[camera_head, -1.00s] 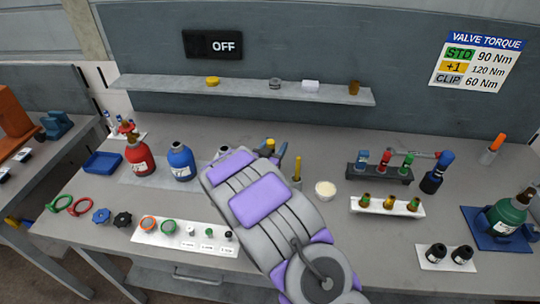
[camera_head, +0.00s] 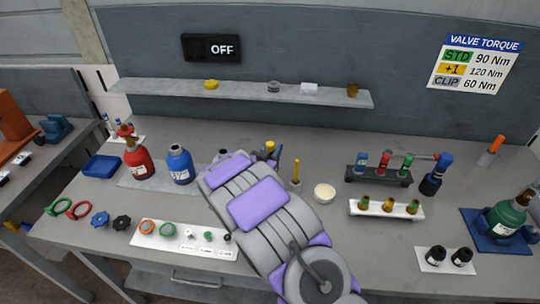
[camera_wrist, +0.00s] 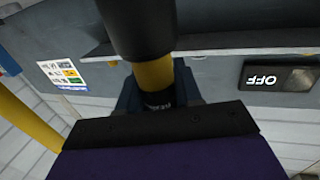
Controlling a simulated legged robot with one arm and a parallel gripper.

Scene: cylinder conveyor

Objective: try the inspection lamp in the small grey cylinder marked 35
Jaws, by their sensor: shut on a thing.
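My gripper (camera_head: 274,156) is in the middle of the head view, above the bench behind my arm. It is shut on a yellow and black cylindrical thing, probably the inspection lamp (camera_head: 270,146). In the wrist view the lamp (camera_wrist: 155,78) shows a wide black part, a yellow band and a dark part with unreadable lettering between the jaws. A small grey cylinder top (camera_head: 223,153) shows just behind my arm, right of the blue cylinder. Its body is mostly hidden and no 35 can be read.
A red cylinder (camera_head: 138,160) and a blue cylinder (camera_head: 180,165) stand left of my arm. A shelf (camera_head: 240,92) runs along the back wall below an OFF sign (camera_head: 211,48).

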